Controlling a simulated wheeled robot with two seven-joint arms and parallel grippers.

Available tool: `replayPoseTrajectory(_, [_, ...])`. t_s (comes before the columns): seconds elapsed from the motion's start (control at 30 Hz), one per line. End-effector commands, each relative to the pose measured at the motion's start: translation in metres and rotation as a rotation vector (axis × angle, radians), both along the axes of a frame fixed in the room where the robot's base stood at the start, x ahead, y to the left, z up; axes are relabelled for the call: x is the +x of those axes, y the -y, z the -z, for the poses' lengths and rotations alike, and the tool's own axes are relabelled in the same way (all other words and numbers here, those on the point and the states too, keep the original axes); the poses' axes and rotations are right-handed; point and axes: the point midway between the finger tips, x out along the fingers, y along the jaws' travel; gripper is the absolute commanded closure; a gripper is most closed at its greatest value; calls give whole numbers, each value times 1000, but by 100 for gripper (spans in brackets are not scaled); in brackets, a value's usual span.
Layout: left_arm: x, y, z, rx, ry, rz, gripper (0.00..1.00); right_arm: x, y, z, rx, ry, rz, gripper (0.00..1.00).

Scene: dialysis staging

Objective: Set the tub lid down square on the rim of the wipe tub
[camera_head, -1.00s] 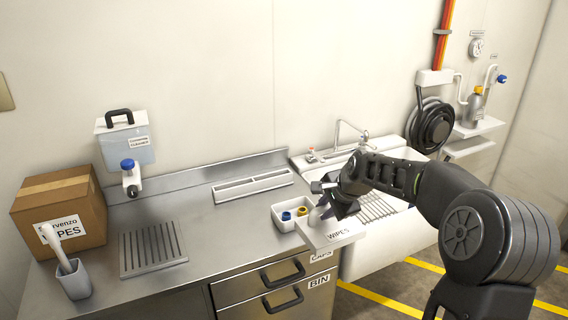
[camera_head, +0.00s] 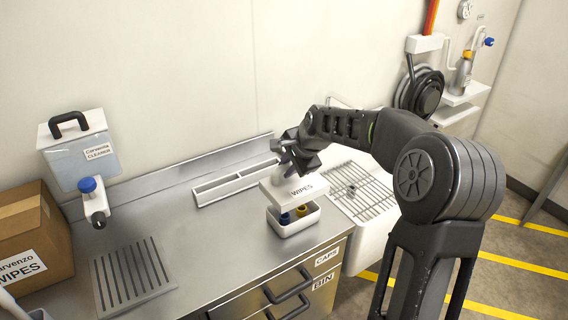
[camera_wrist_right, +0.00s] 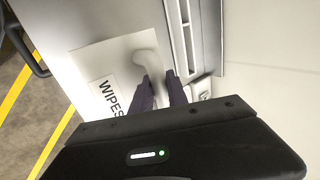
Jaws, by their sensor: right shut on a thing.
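The tub lid (camera_head: 286,193) is a flat white slab marked WIPES, with a raised white handle. My right gripper (camera_head: 288,163) is shut on that handle and holds the lid above the counter, roughly level. In the right wrist view, the lid (camera_wrist_right: 81,53) lies below the dark fingers (camera_wrist_right: 160,88), with its handle (camera_wrist_right: 146,56) at their tips. In the head view the lid overlaps the back of a small white caps tray; I cannot tell the gap between them. My left gripper is not in view.
The caps tray (camera_head: 297,226) holds blue and yellow caps. A slotted white holder (camera_head: 235,184) lies behind. A cleaner container (camera_head: 82,150), a box marked WIPES (camera_head: 30,225) and a grooved drain panel (camera_head: 133,277) are at left. The counter's middle (camera_head: 205,235) is clear. A sink rack (camera_head: 362,190) is at right.

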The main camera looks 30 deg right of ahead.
Motion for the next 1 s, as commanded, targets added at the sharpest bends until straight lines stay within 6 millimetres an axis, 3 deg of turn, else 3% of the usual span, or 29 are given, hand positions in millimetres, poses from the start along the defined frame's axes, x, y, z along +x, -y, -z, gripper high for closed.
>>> replayPoseTrajectory(0.23, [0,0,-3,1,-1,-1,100,0,-2,-2,0,-3,-1,100])
replayPoseTrajectory(1.0, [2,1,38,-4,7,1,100,0,-1,56,1,-3,-1,100])
